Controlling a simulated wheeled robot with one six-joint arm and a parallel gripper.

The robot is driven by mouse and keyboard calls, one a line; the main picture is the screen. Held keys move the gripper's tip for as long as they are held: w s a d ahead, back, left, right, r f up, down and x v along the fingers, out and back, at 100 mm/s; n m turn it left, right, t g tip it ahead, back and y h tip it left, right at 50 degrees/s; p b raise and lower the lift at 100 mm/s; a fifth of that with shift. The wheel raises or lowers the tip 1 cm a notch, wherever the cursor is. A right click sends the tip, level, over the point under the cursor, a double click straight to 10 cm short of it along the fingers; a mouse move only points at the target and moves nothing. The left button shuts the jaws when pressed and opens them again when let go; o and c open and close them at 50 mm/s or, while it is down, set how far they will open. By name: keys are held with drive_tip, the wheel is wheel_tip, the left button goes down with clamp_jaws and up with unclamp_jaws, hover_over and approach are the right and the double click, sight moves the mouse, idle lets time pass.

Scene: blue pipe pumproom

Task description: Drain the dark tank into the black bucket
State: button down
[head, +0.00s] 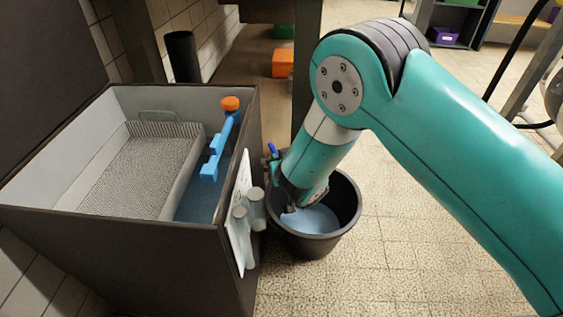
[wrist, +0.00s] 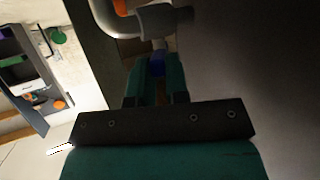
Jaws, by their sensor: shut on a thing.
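The dark tank (head: 130,235) stands open at the left in the head view, with blue liquid (head: 200,202) inside. The black bucket (head: 348,222) stands on the floor against the tank's right side and holds bluish liquid (head: 312,219). My gripper (head: 273,168) is low beside the tank wall, above the bucket's left rim. It is shut on a small blue handle (head: 271,149). The blue handle also shows between the fingers in the wrist view (wrist: 157,63). A grey pipe (wrist: 158,20) is just beyond it. The handle's exact angle and the outlet are hidden.
A wire basket (head: 135,175) and a blue float arm with an orange knob (head: 230,103) are in the tank. Clear cylinders (head: 248,215) are on its right wall. A dark post (head: 306,65) stands behind the bucket.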

drive_tip(key=shift+s+a+m+t+h+b, duration=0.1)
drive_tip(key=shift+a+m+t+h+b, duration=0.1)
drive_tip(key=shift+m+h+b, duration=0.35)
drive_tip(key=shift+s+a+m+t+h+b, duration=0.1)
drive_tip(key=shift+a+m+t+h+b, duration=0.1)
drive_tip(key=shift+m+h+b, duration=0.35)
drive_tip(key=c, duration=1.1)
unclamp_jaws()
wheel_tip(320, 180, up, 20)
drive_tip(key=p, duration=0.9)
